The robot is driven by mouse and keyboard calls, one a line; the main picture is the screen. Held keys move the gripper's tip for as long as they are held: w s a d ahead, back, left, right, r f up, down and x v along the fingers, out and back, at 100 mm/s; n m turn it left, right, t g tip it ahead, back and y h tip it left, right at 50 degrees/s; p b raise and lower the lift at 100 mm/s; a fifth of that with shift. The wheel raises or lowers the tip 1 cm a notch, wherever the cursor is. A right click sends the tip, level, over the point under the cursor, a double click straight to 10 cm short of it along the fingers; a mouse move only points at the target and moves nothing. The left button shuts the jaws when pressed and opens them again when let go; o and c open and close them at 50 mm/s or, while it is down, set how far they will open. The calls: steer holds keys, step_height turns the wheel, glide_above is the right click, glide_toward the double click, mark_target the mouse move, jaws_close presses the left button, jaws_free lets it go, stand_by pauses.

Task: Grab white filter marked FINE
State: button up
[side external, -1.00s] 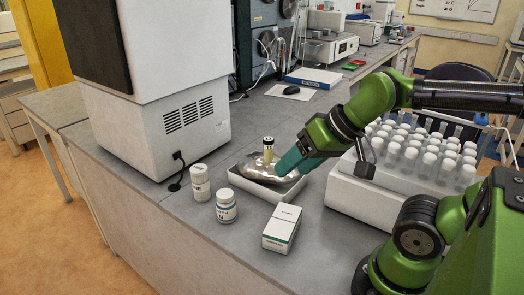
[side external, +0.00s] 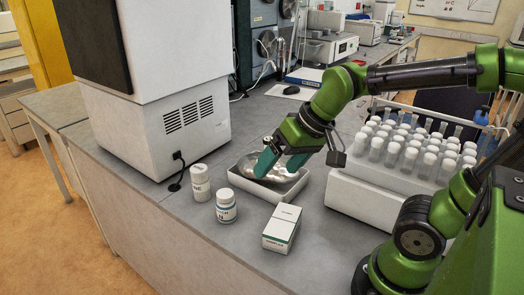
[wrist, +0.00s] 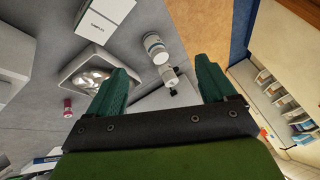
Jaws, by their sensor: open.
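A white bottle-like filter (side external: 199,183) stands upright on the bench, left of the tray; the end of its label seems to read "NE". It also shows in the wrist view (wrist: 168,76), between my fingers' directions but well beyond them. A second white container with a blue-edged label (side external: 226,206) stands just in front of it, also seen in the wrist view (wrist: 155,46); its print is too small to read. My gripper (side external: 278,169) is open and empty, over the white tray, to the right of both containers and apart from them.
The white tray (side external: 297,187) holds a shiny metal dish (side external: 247,171). A white box with a green edge (side external: 282,229) stands in front of it. A rack of white-capped tubes (side external: 353,192) is at right. A large white instrument (side external: 155,125) stands behind the containers.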

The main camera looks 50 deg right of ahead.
mark_target(200, 178)
steer(key=w+d+f+n+g+h, duration=0.1)
steer(key=w+f+n, duration=0.1)
steer(key=w, duration=1)
steer(key=w+d+f+n+h, duration=0.1)
steer(key=w+d+f+n, duration=0.1)
steer(key=w, duration=0.9)
steer(key=x, duration=1.6)
steer(key=shift+a, duration=0.3)
steer(key=c, duration=1.1)
